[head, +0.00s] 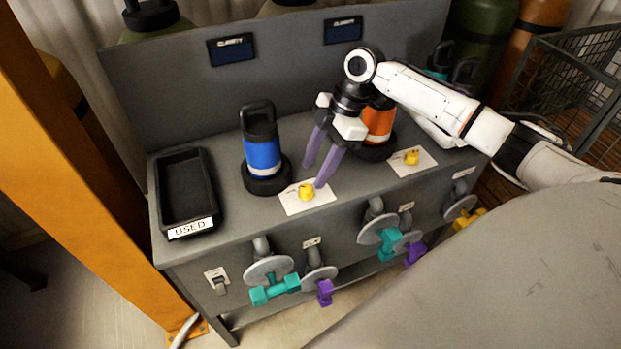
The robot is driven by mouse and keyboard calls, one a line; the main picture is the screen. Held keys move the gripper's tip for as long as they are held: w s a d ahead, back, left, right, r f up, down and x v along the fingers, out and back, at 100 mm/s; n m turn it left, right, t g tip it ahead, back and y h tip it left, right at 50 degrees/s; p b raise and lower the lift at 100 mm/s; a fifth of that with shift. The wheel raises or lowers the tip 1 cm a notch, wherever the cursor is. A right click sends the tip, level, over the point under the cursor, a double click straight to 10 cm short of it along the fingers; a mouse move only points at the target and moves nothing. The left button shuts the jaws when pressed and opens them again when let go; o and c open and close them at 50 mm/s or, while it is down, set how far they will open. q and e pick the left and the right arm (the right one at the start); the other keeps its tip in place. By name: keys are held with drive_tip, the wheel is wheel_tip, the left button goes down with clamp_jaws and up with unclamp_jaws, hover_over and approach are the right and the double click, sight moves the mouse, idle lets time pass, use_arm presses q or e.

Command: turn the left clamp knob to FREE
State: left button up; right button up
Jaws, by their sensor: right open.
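The left clamp knob (306,191) is a small yellow knob on a white plate (291,205) on the bench top, in front of the blue canister (262,153). The plate's markings are too small to read. My right gripper (316,177) reaches in from the right, its two purple fingers apart, pointing down with the tips just above and beside this knob. It looks empty; I cannot tell whether a fingertip touches the knob. A second yellow knob (411,157) sits on its own plate to the right. My left gripper is out of view.
An orange canister (378,122) stands behind my right gripper. A black tray marked USED (166,192) lies at the left of the grey bench. Teal (275,290) and purple (325,292) valve handles stick out of the bench front. An orange post (95,190) stands at left.

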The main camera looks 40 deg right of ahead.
drive_tip(key=v, duration=0.5)
drive_tip(key=shift+r, duration=0.2)
idle(0.3)
